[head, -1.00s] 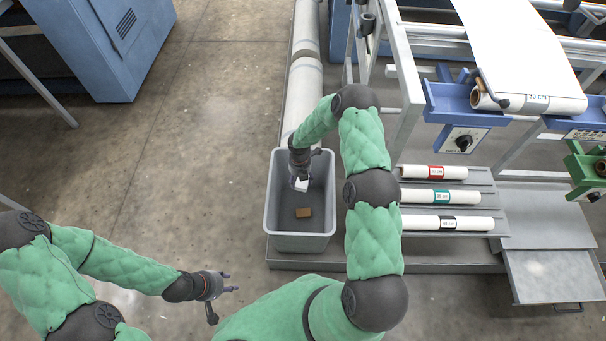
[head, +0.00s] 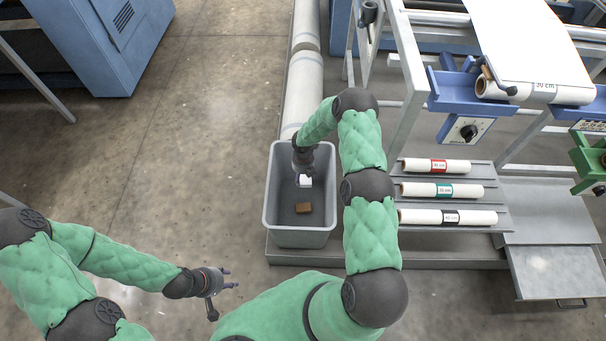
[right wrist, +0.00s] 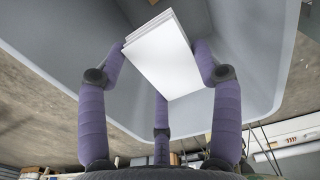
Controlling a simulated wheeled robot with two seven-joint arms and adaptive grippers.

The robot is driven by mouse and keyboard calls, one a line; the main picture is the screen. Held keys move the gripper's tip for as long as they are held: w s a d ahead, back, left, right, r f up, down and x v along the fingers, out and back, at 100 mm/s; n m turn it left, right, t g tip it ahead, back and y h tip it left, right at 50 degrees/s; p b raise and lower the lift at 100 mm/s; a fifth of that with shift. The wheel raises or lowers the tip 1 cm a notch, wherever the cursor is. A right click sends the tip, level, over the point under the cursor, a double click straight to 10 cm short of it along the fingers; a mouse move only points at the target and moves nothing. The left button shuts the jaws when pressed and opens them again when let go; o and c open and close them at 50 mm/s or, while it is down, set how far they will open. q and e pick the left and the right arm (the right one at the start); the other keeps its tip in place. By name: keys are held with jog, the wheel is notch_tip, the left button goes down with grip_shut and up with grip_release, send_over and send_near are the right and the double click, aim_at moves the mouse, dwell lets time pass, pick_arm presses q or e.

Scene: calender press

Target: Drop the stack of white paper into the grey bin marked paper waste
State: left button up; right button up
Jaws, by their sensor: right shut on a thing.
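The stack of white paper (head: 305,181) shows below my right gripper (head: 303,174) in the head view. In the right wrist view the stack (right wrist: 163,58) sits between the purple fingers of my right gripper (right wrist: 160,70), which is shut on it. The grey bin (head: 272,205) surrounds the stack in the head view, and its pale inner walls (right wrist: 250,60) fill much of the wrist view. Its marking is not readable. My left gripper (head: 226,280) is at the lower left over bare floor, its fingers apart and empty.
A brown block (head: 303,208) lies in the bin. A long pale roll (head: 303,85) lies behind the bin. Racked white rolls (head: 440,190) and the blue press parts (head: 455,92) stand to the right. The floor (head: 200,150) left of the bin is clear.

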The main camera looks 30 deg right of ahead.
aim_at(303, 176)
jog(key=shift+f, duration=0.55)
jog(key=o, duration=1)
jog(key=shift+r, duration=0.15)
notch_tip(303, 176, up, 12)
jog(key=shift+f, duration=0.1)
